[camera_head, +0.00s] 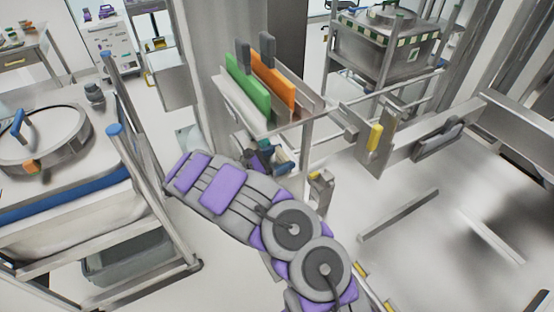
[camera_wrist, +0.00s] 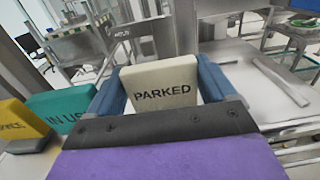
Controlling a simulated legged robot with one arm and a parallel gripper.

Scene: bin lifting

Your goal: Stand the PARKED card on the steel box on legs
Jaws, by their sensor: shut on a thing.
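The PARKED card (camera_wrist: 165,88) is a cream block with dark lettering, upright between the blue fingers of my gripper (camera_wrist: 162,72) in the wrist view. My gripper is shut on it. In the head view my gripper (camera_head: 270,158) is just below the card rack, and I cannot make out the card there. A steel box on legs (camera_head: 375,58), with a green-and-white band and a round lid on top, stands at the upper right of the head view. It appears to be the banded box at the upper left of the wrist view (camera_wrist: 72,45).
A steel rack (camera_head: 240,103) holds a green card (camera_head: 248,88) and an orange card (camera_head: 278,88). A round-lidded vessel (camera_head: 50,140) stands left. Steel rails (camera_head: 400,210) and a post (camera_head: 285,40) are close by.

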